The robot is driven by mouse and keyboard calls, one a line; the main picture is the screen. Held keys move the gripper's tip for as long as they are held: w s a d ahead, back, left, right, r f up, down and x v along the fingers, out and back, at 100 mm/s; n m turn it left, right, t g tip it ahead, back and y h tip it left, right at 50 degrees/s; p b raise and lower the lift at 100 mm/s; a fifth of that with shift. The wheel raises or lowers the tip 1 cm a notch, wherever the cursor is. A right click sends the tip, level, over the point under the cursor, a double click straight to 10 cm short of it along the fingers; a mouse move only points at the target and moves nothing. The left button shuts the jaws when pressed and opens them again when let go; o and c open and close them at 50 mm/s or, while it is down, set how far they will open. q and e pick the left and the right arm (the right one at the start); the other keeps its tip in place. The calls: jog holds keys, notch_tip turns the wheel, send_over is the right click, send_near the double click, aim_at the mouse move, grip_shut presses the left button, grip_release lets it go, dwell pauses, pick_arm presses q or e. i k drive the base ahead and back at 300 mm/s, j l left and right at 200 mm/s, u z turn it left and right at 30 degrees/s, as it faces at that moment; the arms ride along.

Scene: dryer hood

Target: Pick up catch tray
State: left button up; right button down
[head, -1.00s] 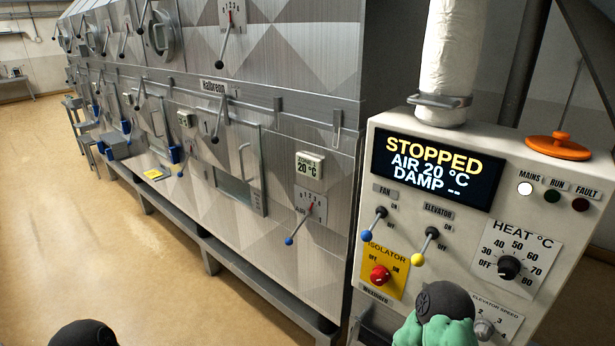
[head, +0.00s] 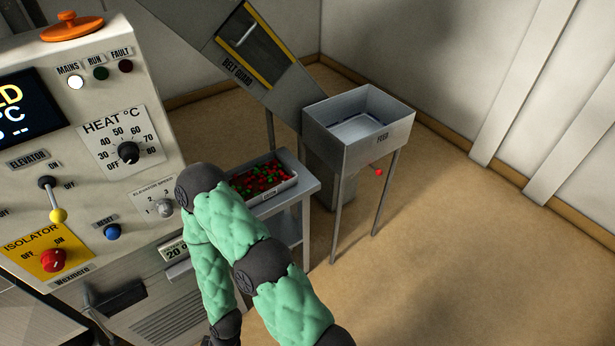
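No object is clearly labelled as the catch tray. A light grey rectangular tray (head: 297,184) holds many small red and green pieces and rests on a small grey side table, right of the control panel. My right arm, in green padding with dark joints, passes in front and hides part of the tray's left and front. Its forearm runs down to the bottom edge of the head view, and the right gripper lies outside the picture. My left arm and gripper are not in view.
The control panel (head: 140,190) stands at the left. A grey open-topped bin on legs (head: 385,145) stands right of the side table (head: 313,187), under a sloped chute marked BELT GUARD (head: 225,75). A small red ball (head: 379,172) shows by the bin's legs. The floor at right is clear.

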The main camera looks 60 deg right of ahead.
aim_at(256, 179)
jog(key=z, duration=1.7)
